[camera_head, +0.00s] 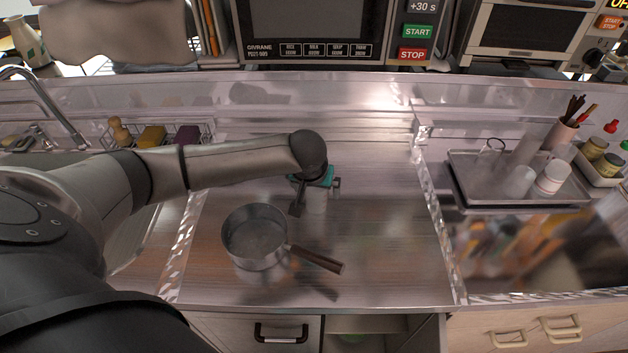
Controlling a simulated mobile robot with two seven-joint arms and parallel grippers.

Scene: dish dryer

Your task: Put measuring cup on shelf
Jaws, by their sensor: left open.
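A small pale, see-through vessel (317,203), which looks like the measuring cup, stands on the steel counter, right of and behind the saucepan. My left gripper (314,192) reaches over it from the left and is open. Its fingers are at the vessel's upper part; I cannot tell whether they touch it. The gripper and wrist hide part of the vessel. A raised shelf (300,82) runs along the back and bears a microwave. My right gripper is not in view.
A saucepan (254,238) with a brown handle stands in front of my left gripper. A tray (465,178) with cups is at the right, beside jars and a utensil holder (560,135). The microwave (310,25) and toaster oven (530,30) stand at the back.

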